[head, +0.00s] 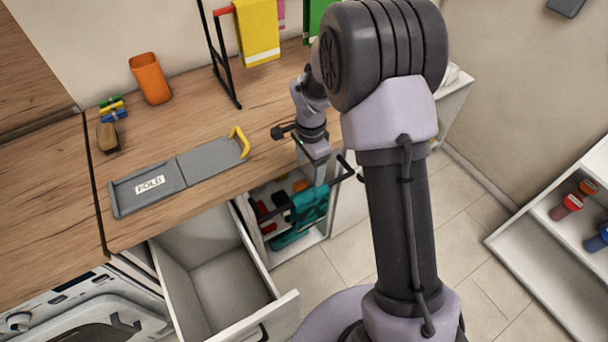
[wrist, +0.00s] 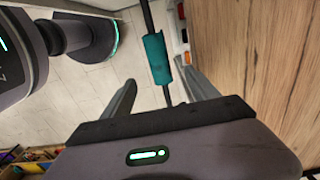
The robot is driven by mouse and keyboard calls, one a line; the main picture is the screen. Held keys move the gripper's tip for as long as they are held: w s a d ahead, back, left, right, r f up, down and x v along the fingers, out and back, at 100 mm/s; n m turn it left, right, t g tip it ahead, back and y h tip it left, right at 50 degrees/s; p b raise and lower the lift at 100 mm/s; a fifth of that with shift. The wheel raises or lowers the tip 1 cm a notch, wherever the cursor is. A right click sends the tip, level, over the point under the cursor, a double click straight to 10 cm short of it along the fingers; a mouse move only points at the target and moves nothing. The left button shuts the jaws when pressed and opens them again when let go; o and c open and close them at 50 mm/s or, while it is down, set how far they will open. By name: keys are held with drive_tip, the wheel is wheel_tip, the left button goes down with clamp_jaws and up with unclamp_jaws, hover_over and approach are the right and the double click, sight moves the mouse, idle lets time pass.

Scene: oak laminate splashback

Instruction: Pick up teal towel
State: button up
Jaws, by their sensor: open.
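The teal towel (head: 310,206) hangs at the counter's front, by the open cabinet below my gripper in the head view. In the wrist view the towel (wrist: 157,58) is a narrow teal band draped over a dark bar (wrist: 148,17). My gripper (head: 318,176) points down just above the towel. In the wrist view its two fingers stand apart, one on each side of the bar and towel, and my gripper (wrist: 160,80) is open. I cannot tell whether either finger touches the cloth.
An open, empty-looking drawer (head: 215,275) juts out left of the towel. A grey board marked FOLD (head: 150,184) lies on the counter (head: 190,120). An orange cup (head: 150,78) and a rack with a yellow towel (head: 257,30) stand behind. A white shelf (head: 530,240) is at right.

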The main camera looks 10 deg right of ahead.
sight(310, 194)
drive_tip(key=f+b, duration=0.1)
drive_tip(key=f, duration=0.2)
drive_tip(key=f+b, duration=0.1)
drive_tip(key=f, duration=0.3)
drive_tip(key=s+f+b, duration=0.1)
drive_tip(key=f, duration=0.3)
drive_tip(key=shift+b, duration=0.35)
drive_tip(key=f+b, duration=0.1)
drive_tip(key=f, duration=0.2)
drive_tip(key=f+b, duration=0.1)
drive_tip(key=f, duration=0.1)
drive_tip(key=shift+w+f+b, duration=0.35)
drive_tip(key=shift+r, duration=0.2)
drive_tip(key=shift+c, duration=0.2)
clamp_jaws()
